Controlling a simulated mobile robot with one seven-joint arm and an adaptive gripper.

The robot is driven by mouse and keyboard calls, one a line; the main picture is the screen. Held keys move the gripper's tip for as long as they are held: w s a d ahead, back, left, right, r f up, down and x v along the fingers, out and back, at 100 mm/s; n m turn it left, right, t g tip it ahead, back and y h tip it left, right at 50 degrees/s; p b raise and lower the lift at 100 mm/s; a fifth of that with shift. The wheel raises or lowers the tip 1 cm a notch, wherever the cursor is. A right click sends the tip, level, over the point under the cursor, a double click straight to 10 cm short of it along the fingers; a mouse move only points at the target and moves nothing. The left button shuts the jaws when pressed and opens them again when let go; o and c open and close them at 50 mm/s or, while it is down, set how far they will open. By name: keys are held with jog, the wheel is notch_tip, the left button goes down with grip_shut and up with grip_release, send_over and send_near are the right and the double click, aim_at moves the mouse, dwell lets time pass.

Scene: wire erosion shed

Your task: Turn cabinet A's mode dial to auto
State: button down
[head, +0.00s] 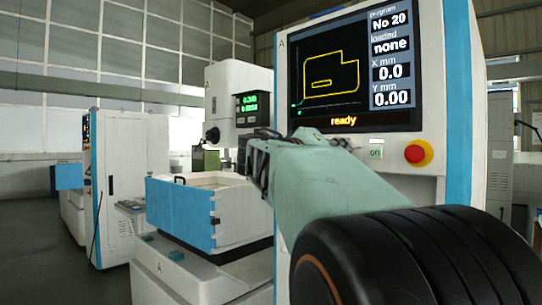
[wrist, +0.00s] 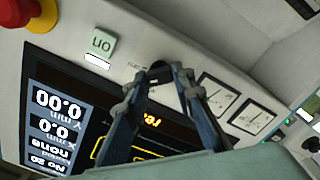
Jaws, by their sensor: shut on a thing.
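Cabinet A (head: 452,95) is a white and blue cabinet, marked A at its upper left corner in the head view. My gripper (head: 262,143) is in front of its panel, below the screen; my own arm hides the dial there. In the wrist view my gripper's (wrist: 160,75) two fingers reach up to the panel and are shut on a small dark knob, the mode dial (wrist: 159,70). The dial is mostly covered by the fingertips, so its setting cannot be read. A small printed label beside it is partly legible at best.
The screen (head: 333,75) reads "ready", program No 20, loaded none. A pale "on" button (head: 376,149) and a red stop knob on yellow (head: 418,153) sit below it. Two gauges (wrist: 216,95) are beside the dial. A blue-fronted tank (head: 181,214) stands left of cabinet A.

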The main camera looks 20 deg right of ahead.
jog(key=shift+n+p, duration=0.7)
jog(key=shift+n, duration=3.9)
jog(key=c, duration=1.6)
grip_release()
jog(key=v, duration=0.7)
jog(key=shift+s+a, duration=0.15)
jog(key=shift+a, duration=0.1)
